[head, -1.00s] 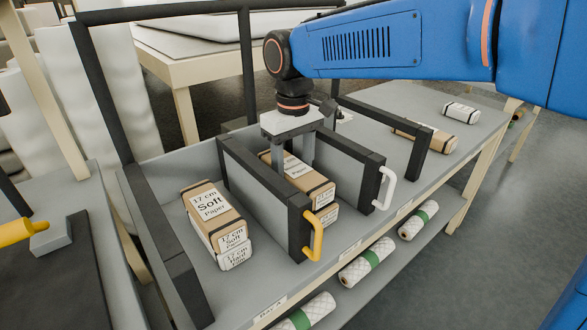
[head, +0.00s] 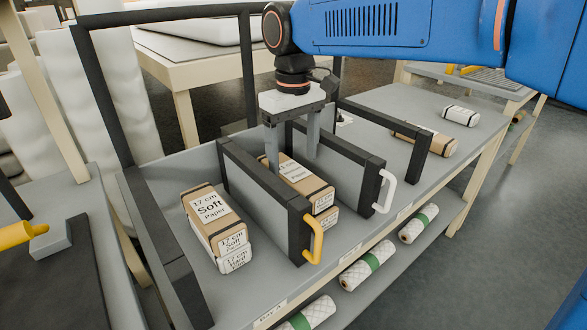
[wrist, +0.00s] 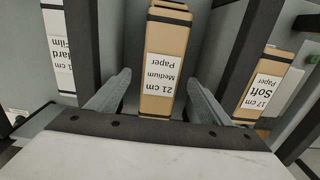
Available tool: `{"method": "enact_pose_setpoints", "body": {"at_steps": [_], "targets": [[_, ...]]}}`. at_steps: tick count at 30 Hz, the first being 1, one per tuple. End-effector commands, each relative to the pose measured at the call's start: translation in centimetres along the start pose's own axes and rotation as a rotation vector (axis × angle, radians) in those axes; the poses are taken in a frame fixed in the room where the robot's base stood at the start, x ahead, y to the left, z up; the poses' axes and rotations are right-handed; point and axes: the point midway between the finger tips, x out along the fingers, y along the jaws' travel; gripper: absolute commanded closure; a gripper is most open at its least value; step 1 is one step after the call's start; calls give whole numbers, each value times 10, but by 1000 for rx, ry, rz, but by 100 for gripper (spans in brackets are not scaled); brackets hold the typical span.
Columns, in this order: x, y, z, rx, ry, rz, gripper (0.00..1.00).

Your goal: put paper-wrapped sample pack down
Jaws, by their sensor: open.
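The paper-wrapped sample pack (head: 292,173) is a brown box with dark bands and a white label. It lies on top of another pack (head: 326,218) in the bay between two dark-framed dividers. In the wrist view, the pack (wrist: 163,70) reads "21 cm Medium Paper". My gripper (head: 292,160) is open above the pack, pointing down. In the wrist view, the fingers of my gripper (wrist: 159,82) stand either side of the pack, with gaps. The far part of the lower pack is hidden.
A divider with a yellow handle (head: 314,240) and one with a white handle (head: 385,192) flank the bay closely. A "17 cm Soft Paper" pack (head: 208,207) sits stacked in the left bay. Wrapped rolls (head: 366,265) lie on the lower shelf.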

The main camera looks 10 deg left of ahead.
Motion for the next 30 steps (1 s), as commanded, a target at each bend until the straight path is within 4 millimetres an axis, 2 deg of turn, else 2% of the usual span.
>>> {"method": "enact_pose_setpoints", "body": {"at_steps": [1, 6, 12, 18, 30], "targets": [[-11, 0, -1, 0, 3, 0, 27], [-42, 0, -1, 0, 3, 0, 27], [-65, 0, 0, 0, 0, 0, 27], [-72, 0, 0, 0, -1, 0, 27], [-73, 0, 0, 0, 0, 0, 27]]}}
